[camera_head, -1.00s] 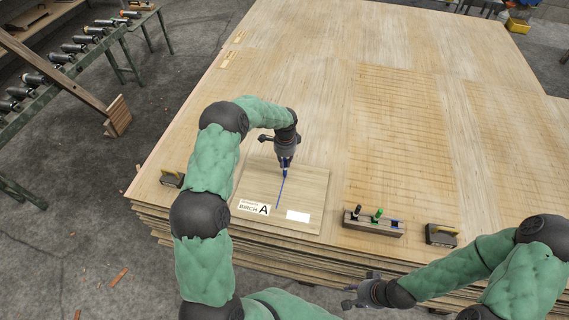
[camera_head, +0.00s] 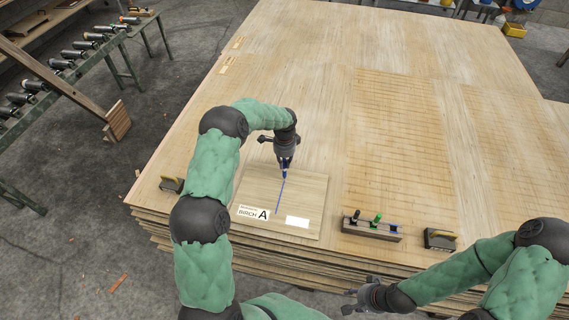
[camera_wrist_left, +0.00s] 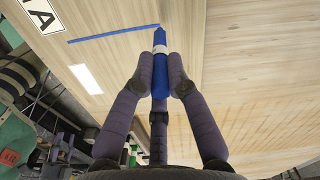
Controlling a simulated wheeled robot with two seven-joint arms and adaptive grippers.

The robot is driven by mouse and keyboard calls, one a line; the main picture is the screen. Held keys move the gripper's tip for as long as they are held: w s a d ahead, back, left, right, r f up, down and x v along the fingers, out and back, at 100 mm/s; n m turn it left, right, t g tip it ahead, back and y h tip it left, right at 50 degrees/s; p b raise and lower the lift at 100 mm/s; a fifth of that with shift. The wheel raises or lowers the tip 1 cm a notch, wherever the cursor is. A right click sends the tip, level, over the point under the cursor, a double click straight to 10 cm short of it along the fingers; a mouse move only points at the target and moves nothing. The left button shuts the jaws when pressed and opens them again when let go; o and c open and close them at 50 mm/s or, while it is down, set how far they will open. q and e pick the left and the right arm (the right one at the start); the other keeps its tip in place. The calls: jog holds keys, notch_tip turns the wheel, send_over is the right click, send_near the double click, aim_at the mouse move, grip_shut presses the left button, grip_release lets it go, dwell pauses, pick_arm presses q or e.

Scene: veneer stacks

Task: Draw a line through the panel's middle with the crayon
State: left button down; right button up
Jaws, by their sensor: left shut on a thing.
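The panel (camera_head: 311,189) is a light square wooden board lying on the veneer stack, with a "BIRCH A" label (camera_head: 254,213) and a blank white label (camera_head: 298,222) along its near edge. My left gripper (camera_head: 285,164) is shut on a blue crayon (camera_wrist_left: 160,62), tip down at the panel. A blue line (camera_head: 280,196) runs from near the labels up to the crayon tip; it also shows in the left wrist view (camera_wrist_left: 112,34). My right gripper (camera_head: 352,300) hangs off the stack's near edge; its fingers are too small to judge.
A wooden holder (camera_head: 371,231) with a black and a green crayon (camera_head: 377,219) stands right of the panel. The stack (camera_head: 300,60) beyond the panel is clear.

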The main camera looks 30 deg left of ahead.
pick_arm(q)
jog(key=shift+r+p, duration=1.4)
jog(key=shift+r, duration=1.25)
